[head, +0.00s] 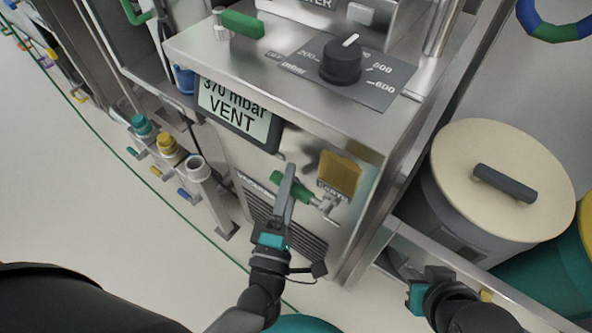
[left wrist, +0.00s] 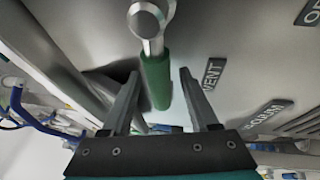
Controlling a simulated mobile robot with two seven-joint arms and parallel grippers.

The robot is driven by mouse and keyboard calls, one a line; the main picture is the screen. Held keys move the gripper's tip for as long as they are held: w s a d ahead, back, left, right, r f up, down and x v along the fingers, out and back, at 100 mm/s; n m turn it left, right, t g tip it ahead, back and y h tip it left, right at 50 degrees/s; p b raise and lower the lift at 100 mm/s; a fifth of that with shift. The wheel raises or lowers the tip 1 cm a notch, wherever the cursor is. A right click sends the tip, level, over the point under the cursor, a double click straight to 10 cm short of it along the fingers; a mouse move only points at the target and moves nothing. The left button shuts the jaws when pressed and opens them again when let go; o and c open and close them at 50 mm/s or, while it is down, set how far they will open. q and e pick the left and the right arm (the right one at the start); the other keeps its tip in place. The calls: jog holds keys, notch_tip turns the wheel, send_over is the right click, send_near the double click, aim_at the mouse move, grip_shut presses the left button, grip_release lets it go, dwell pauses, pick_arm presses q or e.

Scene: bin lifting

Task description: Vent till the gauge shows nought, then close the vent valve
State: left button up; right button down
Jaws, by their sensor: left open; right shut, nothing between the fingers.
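The display (head: 235,110) on the steel cabinet reads 370 mbar, with VENT below. The vent valve's green lever (head: 299,191) sits on the cabinet front below the display; in the left wrist view the green lever (left wrist: 156,80) hangs from a metal pivot (left wrist: 147,20) beside a VENT label (left wrist: 212,75). My left gripper (head: 288,170) is open at the lever. In the left wrist view its fingers (left wrist: 158,92) stand either side of the lever, with gaps showing. My right gripper (head: 405,270) is shut and empty at the lower right, away from the valve.
A black knob (head: 341,64) with an mbar scale and another green handle (head: 243,24) are on the cabinet top. A yellow plate (head: 340,175) is right of the lever. A cream-lidded bin (head: 470,150) stands at right.

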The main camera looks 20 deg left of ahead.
pick_arm(q)
grip_shut()
dwell(0.6)
dwell(0.9)
